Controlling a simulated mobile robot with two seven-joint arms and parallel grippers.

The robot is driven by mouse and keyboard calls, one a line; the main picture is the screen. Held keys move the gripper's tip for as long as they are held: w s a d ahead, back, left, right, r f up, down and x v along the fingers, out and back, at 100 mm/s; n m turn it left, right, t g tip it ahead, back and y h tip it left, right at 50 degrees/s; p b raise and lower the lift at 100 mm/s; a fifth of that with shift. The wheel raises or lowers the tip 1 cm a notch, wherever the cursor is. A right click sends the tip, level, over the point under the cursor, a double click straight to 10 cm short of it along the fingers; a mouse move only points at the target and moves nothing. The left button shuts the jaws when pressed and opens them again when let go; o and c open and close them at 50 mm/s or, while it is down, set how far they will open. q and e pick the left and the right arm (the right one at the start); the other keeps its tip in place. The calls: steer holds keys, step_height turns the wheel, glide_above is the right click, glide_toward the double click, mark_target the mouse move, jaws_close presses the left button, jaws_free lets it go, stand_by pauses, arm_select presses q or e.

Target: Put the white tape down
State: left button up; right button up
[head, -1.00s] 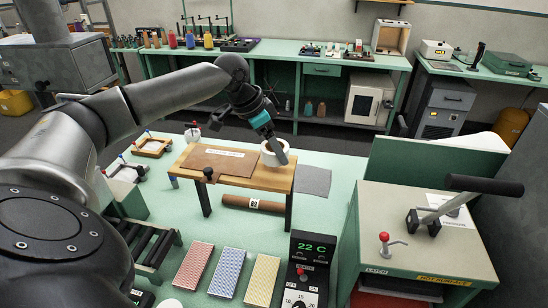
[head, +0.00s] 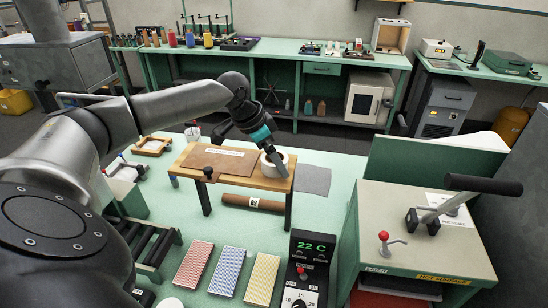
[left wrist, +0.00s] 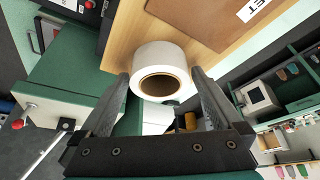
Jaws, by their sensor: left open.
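The white tape (head: 267,167) is a roll at the right end of a small wooden bench (head: 286,185) and appears to rest on its top. In the left wrist view the roll (left wrist: 160,57) shows its brown core, with the wood top (left wrist: 120,45) behind it. My left gripper (head: 279,165) is at the roll; in the left wrist view its two fingers (left wrist: 160,78) are spread, one on each side of the roll. Whether a finger touches the tape I cannot tell. My right gripper is not in view.
A brown board (head: 218,164) with a white label lies on the bench left of the tape. A brown roll (head: 253,202) lies under the bench, and a grey sheet (head: 314,180) is to its right. A machine with a lever (head: 425,215) stands at the right.

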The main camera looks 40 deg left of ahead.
arm_select(q)
steer(key=v, duration=1.2)
steer(key=shift+r+b, duration=0.2)
steer(key=shift+b, duration=0.25)
